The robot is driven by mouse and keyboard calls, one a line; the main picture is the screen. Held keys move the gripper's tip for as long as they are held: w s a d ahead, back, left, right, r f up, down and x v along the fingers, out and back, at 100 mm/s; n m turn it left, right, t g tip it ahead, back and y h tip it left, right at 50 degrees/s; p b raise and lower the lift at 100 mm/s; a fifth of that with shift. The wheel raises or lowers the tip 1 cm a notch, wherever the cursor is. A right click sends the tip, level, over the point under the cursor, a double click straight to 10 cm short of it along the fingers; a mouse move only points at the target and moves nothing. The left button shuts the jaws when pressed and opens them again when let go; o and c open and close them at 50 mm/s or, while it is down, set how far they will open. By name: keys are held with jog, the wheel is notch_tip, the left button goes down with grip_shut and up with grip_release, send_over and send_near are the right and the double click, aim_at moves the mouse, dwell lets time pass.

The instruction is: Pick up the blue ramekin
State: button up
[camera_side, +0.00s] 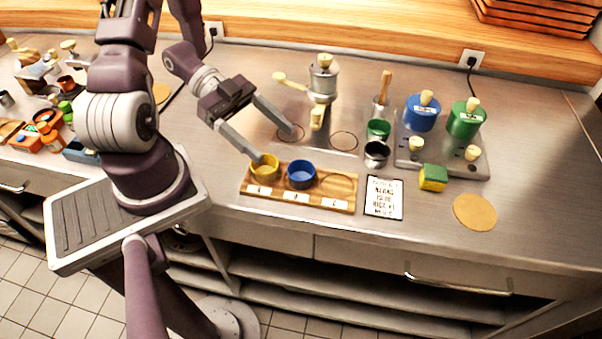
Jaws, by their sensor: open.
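The blue ramekin (301,175) sits upright in the middle place of a wooden tray (345,203). A yellow ramekin (265,168) sits in the tray's left place, and the right place is empty. My gripper (275,146) is open, with its two long grey fingers spread. One fingertip is close to the yellow ramekin's rim; I cannot tell whether it touches. The other fingertip is farther back, over the counter behind the tray. Nothing is held between the fingers.
A grinder (322,80) stands behind the tray. A green cup (378,129) and a metal cup (376,152) stand to its right. A printed card (384,197), a sponge (433,177) and a round cork mat (475,212) lie farther right.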

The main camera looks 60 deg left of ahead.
aim_at(311, 178)
jog(key=x, duration=0.3)
jog(key=f+x, duration=0.1)
jog(key=x, duration=0.3)
jog(key=c, duration=1.5)
jog(key=shift+o, duration=0.2)
